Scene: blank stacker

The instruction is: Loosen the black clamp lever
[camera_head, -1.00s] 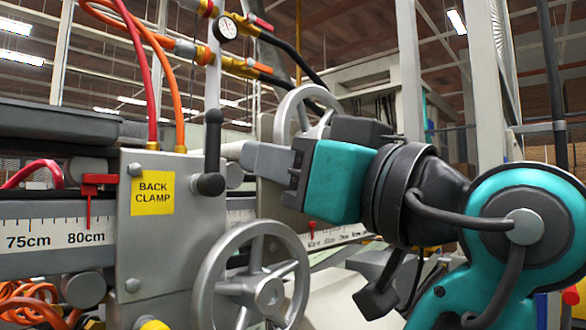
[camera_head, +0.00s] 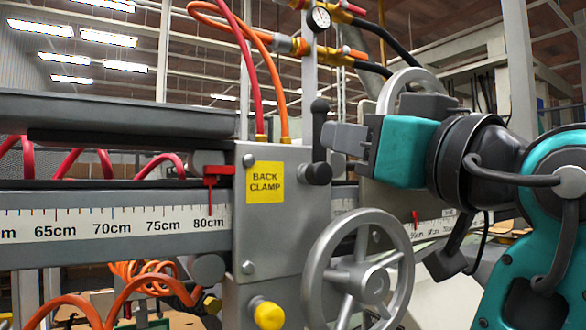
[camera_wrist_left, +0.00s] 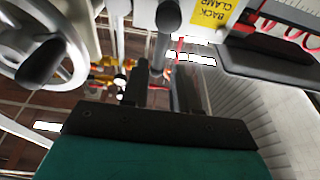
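The black clamp lever (camera_head: 320,128) stands upright from its round black hub (camera_head: 317,173) on the right side of the grey clamp block (camera_head: 270,227) with a yellow BACK CLAMP label (camera_head: 265,182). My left gripper (camera_head: 328,137) reaches in from the right in the head view, its grey fingers right beside the lever's handle. In the left wrist view the gripper (camera_wrist_left: 164,80) shows two dark fingers with a gap between them. The hub (camera_wrist_left: 168,15) is at the top there. I cannot tell whether the fingers touch the handle. My right gripper is out of view.
A grey handwheel (camera_head: 365,275) sits below my gripper. A scaled rail (camera_head: 110,225) with a red pointer (camera_head: 218,177) runs left of the block. A yellow knob (camera_head: 268,313) is lower down.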

